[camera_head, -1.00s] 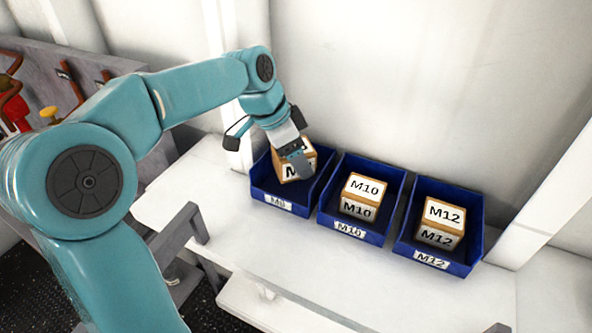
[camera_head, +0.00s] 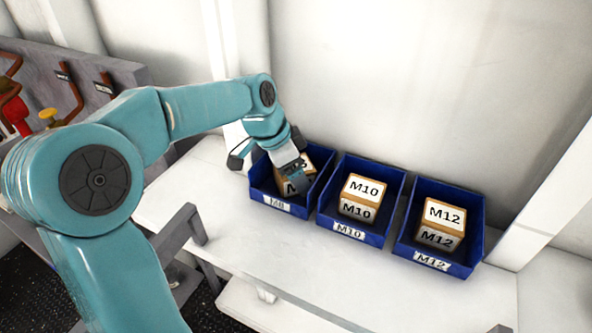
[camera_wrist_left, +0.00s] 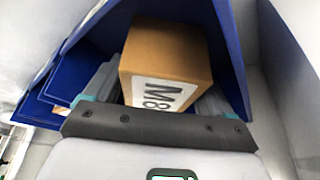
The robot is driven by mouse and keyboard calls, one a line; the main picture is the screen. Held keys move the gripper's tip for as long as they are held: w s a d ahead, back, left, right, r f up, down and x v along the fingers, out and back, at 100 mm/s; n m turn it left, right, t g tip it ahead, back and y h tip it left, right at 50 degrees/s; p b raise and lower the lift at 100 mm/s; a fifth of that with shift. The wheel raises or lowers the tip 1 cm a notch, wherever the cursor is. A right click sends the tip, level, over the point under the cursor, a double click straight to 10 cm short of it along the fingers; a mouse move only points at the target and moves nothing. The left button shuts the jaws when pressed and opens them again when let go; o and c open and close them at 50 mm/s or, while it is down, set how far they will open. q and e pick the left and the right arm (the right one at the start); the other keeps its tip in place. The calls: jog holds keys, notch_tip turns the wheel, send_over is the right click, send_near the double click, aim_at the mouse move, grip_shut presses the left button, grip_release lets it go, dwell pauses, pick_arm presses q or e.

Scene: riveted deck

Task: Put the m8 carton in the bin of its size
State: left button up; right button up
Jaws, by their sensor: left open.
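The M8 carton, a tan box with a white label, sits inside the blue M8 bin (camera_head: 277,206) at the left of the bin row. In the head view the carton (camera_head: 303,185) is partly covered by my left gripper (camera_head: 294,183), which reaches down into that bin. In the left wrist view the carton (camera_wrist_left: 168,62) shows its M8 label between the fingers, with the blue bin wall (camera_wrist_left: 232,60) around it. The left gripper's jaws are open, with a finger on either side of the carton. The carton's underside is hidden. My right gripper is out of view.
The M10 bin (camera_head: 349,231) and the M12 bin (camera_head: 430,260) stand to the right, each holding its own labelled carton. The white bench (camera_head: 300,250) is clear in front of the bins. A wall rises behind them.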

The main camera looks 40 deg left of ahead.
pick_arm(q)
jog(key=v, duration=0.7)
jog(key=shift+s+a+r, duration=0.1)
jog(key=shift+r, duration=0.25)
